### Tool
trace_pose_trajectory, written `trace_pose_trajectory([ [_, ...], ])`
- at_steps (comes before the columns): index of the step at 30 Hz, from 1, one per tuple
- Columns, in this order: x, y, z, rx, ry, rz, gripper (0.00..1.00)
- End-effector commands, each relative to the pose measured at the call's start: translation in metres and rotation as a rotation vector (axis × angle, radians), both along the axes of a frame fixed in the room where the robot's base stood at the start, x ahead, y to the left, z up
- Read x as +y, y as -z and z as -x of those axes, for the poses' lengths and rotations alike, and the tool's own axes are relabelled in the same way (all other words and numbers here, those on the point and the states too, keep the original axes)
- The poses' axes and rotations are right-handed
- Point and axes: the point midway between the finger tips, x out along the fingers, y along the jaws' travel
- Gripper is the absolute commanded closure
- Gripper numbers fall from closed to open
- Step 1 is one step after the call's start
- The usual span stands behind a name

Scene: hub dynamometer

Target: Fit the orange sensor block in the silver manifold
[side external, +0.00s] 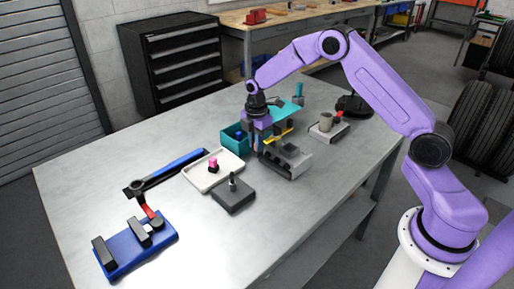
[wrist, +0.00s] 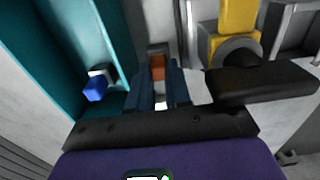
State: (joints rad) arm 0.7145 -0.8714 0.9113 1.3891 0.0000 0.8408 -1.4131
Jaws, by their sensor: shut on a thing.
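The silver manifold (side external: 288,163) stands near the middle of the table, with a yellow handle on top; its pale metal also shows at the top of the wrist view (wrist: 160,18). My gripper (side external: 257,145) points down at the manifold's left end. In the wrist view, my gripper (wrist: 159,84) has its two dark blue fingers close together on the orange sensor block (wrist: 158,66). The block shows as a small orange-brown face between the fingertips, beside the manifold. Its lower part is hidden, and I cannot tell whether it is seated or touching the metal.
A teal bin (side external: 235,136) stands close to my gripper's left; a blue piece (wrist: 95,90) lies inside it. The yellow handle (wrist: 238,15) and a black lever (wrist: 262,82) are close on the right. A white tray (side external: 203,179) and dark block (side external: 233,198) stand in front.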

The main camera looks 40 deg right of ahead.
Motion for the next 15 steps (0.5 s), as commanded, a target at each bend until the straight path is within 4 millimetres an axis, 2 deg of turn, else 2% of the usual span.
trace_pose_trajectory([
  [5,0.000,-0.012,-0.001,-0.002,0.000,0.000,1.00],
  [15,0.000,-0.073,-0.001,-0.004,0.000,-0.001,1.00],
])
